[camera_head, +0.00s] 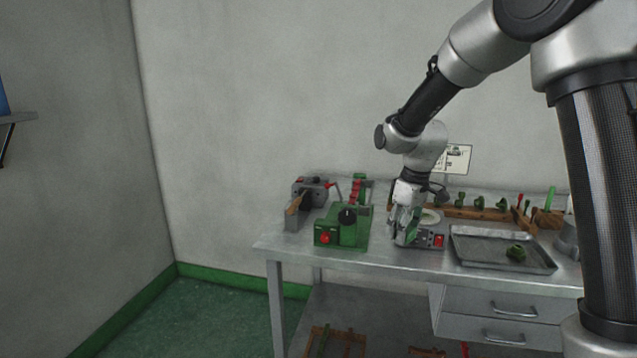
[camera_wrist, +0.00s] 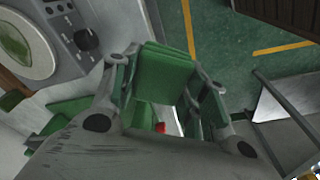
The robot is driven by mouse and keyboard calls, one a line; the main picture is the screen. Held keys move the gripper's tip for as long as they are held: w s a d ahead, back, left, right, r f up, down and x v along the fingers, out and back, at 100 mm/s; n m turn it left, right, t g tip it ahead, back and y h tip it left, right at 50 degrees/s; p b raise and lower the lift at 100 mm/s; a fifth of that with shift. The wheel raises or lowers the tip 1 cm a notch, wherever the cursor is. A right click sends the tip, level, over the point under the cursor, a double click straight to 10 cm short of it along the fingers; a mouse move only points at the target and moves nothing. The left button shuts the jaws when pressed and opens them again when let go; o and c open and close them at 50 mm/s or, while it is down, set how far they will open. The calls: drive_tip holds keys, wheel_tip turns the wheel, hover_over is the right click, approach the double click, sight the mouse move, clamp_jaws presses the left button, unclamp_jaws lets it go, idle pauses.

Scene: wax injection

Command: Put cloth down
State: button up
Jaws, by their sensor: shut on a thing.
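The green folded cloth (camera_wrist: 163,75) is between the fingers of my gripper (camera_wrist: 160,85) in the wrist view, with its layered edge facing up in the picture. My gripper is shut on it. In the head view my gripper (camera_head: 405,232) points down over the front middle of the metal workbench (camera_head: 385,262), beside a small grey unit with a red button (camera_head: 438,241). A bit of green shows at the fingers there. I cannot tell from these views whether the cloth touches the bench top.
A green machine (camera_head: 342,230) stands left of my gripper. A round dish with green inside (camera_wrist: 25,45) and a black knob (camera_wrist: 87,39) are close by. A wooden rack (camera_head: 470,213) stands behind.

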drive_tip(key=w+d+f+m, duration=0.1)
drive_tip(key=d+f+m, duration=0.1)
drive_tip(key=f+m, duration=0.1)
drive_tip(key=w+d+f+m, duration=0.1)
drive_tip(key=d+f+m, duration=0.1)
drive_tip(key=d+m, duration=0.1)
drive_tip(key=d+f+m, duration=0.2)
drive_tip(key=d+f, duration=0.1)
drive_tip(key=shift+w+d+f+m+t+h, duration=0.1)
drive_tip(key=shift+w+f+m+t+h, duration=0.25)
drive_tip(key=shift+w+m+t+h, duration=0.05)
